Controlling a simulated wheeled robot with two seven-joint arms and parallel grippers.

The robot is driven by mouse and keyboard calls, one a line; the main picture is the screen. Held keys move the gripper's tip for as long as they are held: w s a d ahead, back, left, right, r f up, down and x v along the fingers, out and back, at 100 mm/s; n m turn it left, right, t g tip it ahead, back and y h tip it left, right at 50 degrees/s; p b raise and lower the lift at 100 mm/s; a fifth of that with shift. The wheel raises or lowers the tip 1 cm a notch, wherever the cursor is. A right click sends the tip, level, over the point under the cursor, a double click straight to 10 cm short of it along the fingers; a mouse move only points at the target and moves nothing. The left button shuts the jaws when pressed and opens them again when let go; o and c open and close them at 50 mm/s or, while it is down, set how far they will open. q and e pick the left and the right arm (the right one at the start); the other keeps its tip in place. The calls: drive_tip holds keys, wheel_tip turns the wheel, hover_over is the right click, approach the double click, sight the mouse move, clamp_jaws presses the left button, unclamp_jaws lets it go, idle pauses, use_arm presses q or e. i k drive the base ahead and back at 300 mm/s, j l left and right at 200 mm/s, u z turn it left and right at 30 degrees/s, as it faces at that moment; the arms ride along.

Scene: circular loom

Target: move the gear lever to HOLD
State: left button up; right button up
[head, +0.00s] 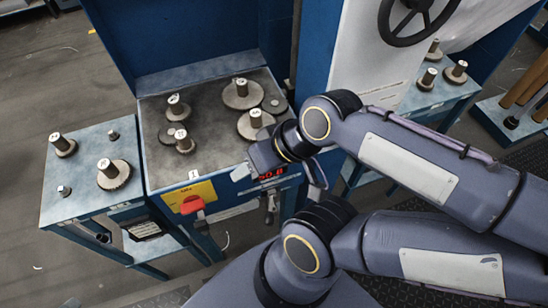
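A red handle (191,205) sits on a yellow plate (187,193) on the front of the blue machine. A grey, lever-like part (271,203) hangs below the red digital display (271,174). Lettering is too small to read, so I cannot tell which part is the gear lever or where HOLD is. My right gripper (241,173) appears at the machine's front top edge, right of the red handle and apart from it. Its fingers are small and partly hidden, so whether it is open is unclear. My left gripper does not show.
Several gears on posts stand on the machine's top (216,150). A blue side table (84,205) at left holds more gears. Another gear table (440,92) stands at right, below a black handwheel (412,18). My arm links cover the right foreground.

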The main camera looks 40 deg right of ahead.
sight(269, 219)
drive_tip(key=k+l+z, duration=0.2)
drive_tip(key=z, duration=0.2)
drive_tip(key=k+l+z, duration=0.25)
drive_tip(key=z, duration=0.15)
drive_tip(key=j+z, duration=0.15)
drive_tip(key=j, duration=1.4)
